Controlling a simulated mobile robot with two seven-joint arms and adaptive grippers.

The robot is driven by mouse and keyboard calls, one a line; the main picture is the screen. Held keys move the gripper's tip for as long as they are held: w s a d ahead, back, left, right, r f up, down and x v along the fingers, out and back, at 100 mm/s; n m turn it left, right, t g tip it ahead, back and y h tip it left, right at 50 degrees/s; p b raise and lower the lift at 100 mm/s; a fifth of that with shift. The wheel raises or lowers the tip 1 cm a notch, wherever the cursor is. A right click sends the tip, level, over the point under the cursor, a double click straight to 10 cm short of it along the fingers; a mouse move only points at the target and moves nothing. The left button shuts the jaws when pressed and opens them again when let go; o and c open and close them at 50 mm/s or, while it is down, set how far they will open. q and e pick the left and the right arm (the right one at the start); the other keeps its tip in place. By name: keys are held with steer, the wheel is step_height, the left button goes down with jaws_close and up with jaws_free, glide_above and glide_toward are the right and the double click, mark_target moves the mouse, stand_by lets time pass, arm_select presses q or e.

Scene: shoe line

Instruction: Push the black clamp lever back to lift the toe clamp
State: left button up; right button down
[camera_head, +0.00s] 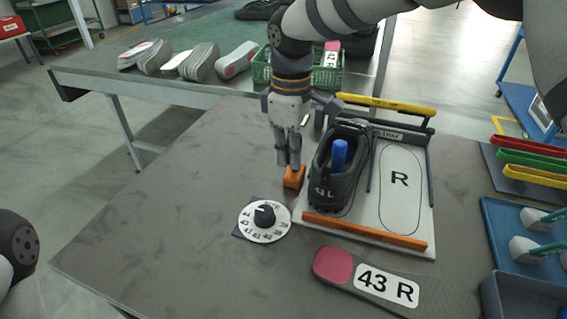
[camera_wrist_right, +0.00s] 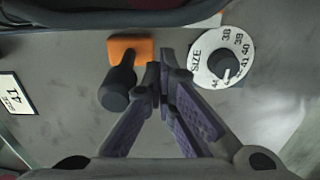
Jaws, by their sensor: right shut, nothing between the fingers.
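My right gripper (camera_head: 289,164) points down with its fingers shut and empty, just left of the dark shoe (camera_head: 345,187). In the right wrist view the black clamp lever (camera_wrist_right: 117,92) rises from an orange base (camera_wrist_right: 131,46), close to the left of the shut fingertips (camera_wrist_right: 160,74). I cannot tell whether they touch. In the head view the orange base (camera_head: 294,178) shows by the fingertips, while the lever is hard to make out. The shoe holds a blue post (camera_head: 339,154) and stands in the fixture. The toe clamp is hard to make out. My left gripper is out of view.
A white size dial (camera_head: 264,221) lies left of the fixture's orange front bar (camera_head: 364,230). A sole marked 43 R (camera_head: 375,284) lies in front. Blue trays (camera_head: 520,238) are at the right. The grey table is clear at left.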

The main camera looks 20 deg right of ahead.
steer(key=shift+w+d+b, duration=0.4)
steer(key=shift+w+d, duration=0.1)
steer(key=shift+w, duration=0.25)
steer(key=shift+w+d+b, duration=0.35)
steer(key=shift+w+d, duration=0.15)
steer(key=shift+w, duration=0.25)
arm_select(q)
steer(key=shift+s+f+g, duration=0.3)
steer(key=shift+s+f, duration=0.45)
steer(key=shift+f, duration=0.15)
arm_select(e)
steer(key=shift+s+a+r+p, duration=0.2)
steer(key=shift+s+a+p, duration=0.25)
steer(key=shift+s+p, duration=0.25)
step_height(320, 180, up, 6)
steer(key=shift+r+p, duration=0.1)
steer(key=shift+p, duration=0.5)
steer(key=shift+r, duration=1.2)
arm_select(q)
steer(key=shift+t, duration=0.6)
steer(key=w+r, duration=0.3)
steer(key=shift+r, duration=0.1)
